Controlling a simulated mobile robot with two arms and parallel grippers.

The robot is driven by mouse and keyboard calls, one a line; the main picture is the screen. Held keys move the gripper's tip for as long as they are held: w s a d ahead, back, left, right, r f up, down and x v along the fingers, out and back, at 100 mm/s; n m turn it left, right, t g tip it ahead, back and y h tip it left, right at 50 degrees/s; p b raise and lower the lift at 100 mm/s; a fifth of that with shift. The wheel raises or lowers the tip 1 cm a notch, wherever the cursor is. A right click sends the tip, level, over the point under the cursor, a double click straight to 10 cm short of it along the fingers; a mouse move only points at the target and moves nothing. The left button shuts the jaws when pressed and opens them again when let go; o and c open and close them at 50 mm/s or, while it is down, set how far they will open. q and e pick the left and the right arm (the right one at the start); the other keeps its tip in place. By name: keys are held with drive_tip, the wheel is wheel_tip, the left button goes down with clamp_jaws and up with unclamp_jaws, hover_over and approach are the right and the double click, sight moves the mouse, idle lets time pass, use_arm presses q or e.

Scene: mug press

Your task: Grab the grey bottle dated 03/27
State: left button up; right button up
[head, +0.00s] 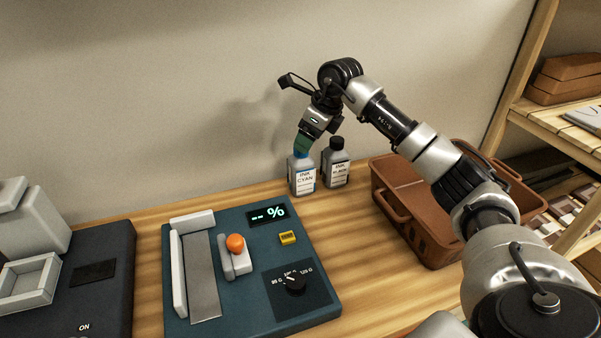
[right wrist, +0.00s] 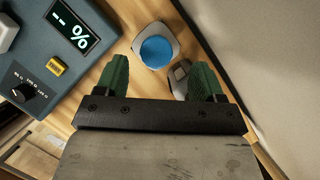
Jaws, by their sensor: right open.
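Two grey ink bottles stand upright side by side on the wooden table against the wall. The left bottle (head: 302,181) has a blue cap and a label reading INK CYAN; its cap also shows in the right wrist view (right wrist: 156,51). The right bottle (head: 336,171) has a black cap; in the right wrist view it is partly hidden by a finger (right wrist: 179,78). No date is legible on either. My right gripper (head: 304,143) is open and empty, close above the cyan bottle; its green fingers (right wrist: 160,78) point toward the bottles. My left gripper is out of view.
A blue press machine (head: 251,294) with a display and dial sits in front of the bottles. A brown basket (head: 438,254) stands to their right. A dark machine (head: 110,265) is at far left, wooden shelves (head: 560,118) at far right.

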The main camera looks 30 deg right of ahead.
sight(301, 169)
drive_tip(key=x, duration=0.4)
drive_tip(key=shift+w+a+f, duration=0.15)
drive_tip(key=shift+a+f, duration=0.15)
drive_tip(key=shift+a, duration=0.05)
drive_tip(key=shift+r, duration=0.15)
clamp_jaws()
